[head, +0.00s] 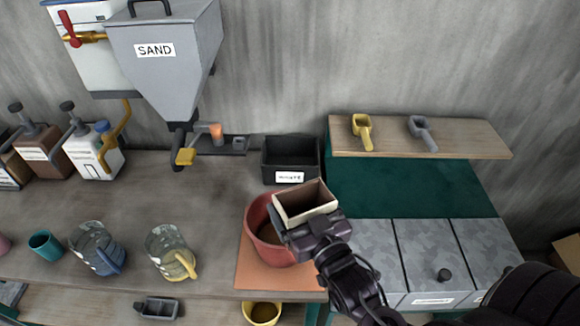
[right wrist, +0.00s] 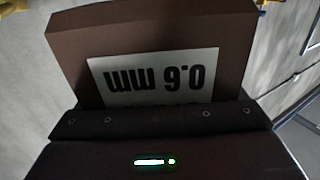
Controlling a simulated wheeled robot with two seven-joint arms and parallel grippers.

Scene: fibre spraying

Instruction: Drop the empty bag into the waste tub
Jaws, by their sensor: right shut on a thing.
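The bag (head: 304,208) is an open-topped, box-shaped brown bag with a pale side in the head view. Its inside looks brown, with no contents that I can make out. In the right wrist view the bag (right wrist: 225,40) carries a white label reading 0.6 mm, upside down. My right gripper (head: 312,232) is shut on the bag and holds it upright over the right part of the red bowl. A black open tub (head: 290,146) stands behind the bag against the wall; its small white label is hard to read, perhaps WASTE. My left gripper is not in view.
The red bowl (head: 256,222) sits on an orange mat (head: 262,278). Two clear jugs, front left, and the grey SAND hopper (head: 165,60) stand left. A shelf (head: 470,140) with two scoops and lidded grey bins (head: 425,250) are right. A yellow bucket (head: 262,314) is below the front edge.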

